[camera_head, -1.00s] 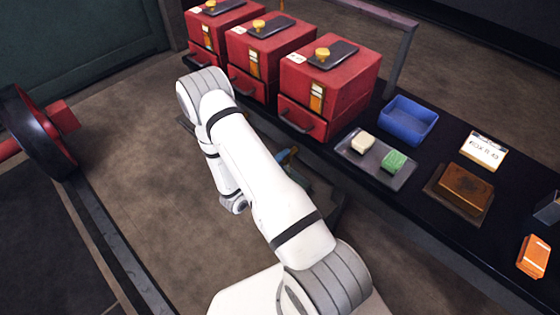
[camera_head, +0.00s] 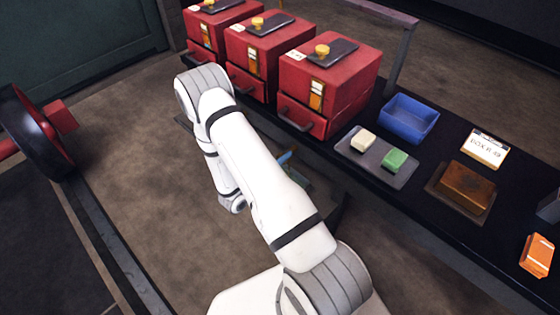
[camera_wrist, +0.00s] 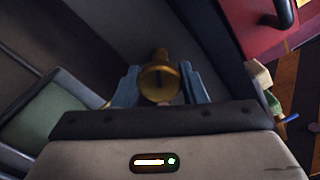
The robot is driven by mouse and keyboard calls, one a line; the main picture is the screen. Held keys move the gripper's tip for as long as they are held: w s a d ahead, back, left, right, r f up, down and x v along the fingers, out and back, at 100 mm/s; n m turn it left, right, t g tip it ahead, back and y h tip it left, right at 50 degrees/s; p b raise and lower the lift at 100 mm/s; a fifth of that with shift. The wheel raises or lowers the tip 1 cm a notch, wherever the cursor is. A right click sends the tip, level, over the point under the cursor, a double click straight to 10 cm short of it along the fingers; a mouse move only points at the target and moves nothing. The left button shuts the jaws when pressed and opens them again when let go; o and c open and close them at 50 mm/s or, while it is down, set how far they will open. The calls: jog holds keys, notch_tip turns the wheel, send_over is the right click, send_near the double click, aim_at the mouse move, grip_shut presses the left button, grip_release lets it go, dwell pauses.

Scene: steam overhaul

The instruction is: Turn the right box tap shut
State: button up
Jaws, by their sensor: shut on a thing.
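Three red boxes stand in a row on the dark bench, each with a brass knob on a dark plate on top. The right box (camera_head: 335,75) has a drawer front with a dark handle (camera_head: 295,118). In the wrist view, a brass tap (camera_wrist: 159,82) with a dark slot in its round end sits between the two blue fingers of my gripper (camera_wrist: 158,88), which is shut on it. In the head view, a blue finger of my gripper (camera_head: 287,156) shows below the right box at the bench's front edge. The tap is not clear there.
A grey tray (camera_head: 376,173) with a cream block and a green block lies right of the boxes. A blue bin (camera_head: 408,119), a label card (camera_head: 484,149), a brown block (camera_head: 466,187) and an orange block (camera_head: 537,255) are farther right. Open floor lies left of my arm.

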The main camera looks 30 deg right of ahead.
jog(key=m+b, duration=0.1)
jog(key=m, duration=0.2)
jog(key=m+b, duration=0.1)
jog(key=m, duration=0.1)
jog(key=shift+s+d+f+m, duration=0.1)
jog(key=shift+s+f+m, duration=0.05)
jog(key=shift+m, duration=0.25)
jog(key=m+b, duration=0.2)
jog(key=m, duration=0.3)
jog(key=shift+m, duration=0.3)
jog(key=o, duration=0.7)
jog(key=shift+o, duration=1.2)
jog(key=v, duration=0.7)
jog(key=shift+a, duration=0.4)
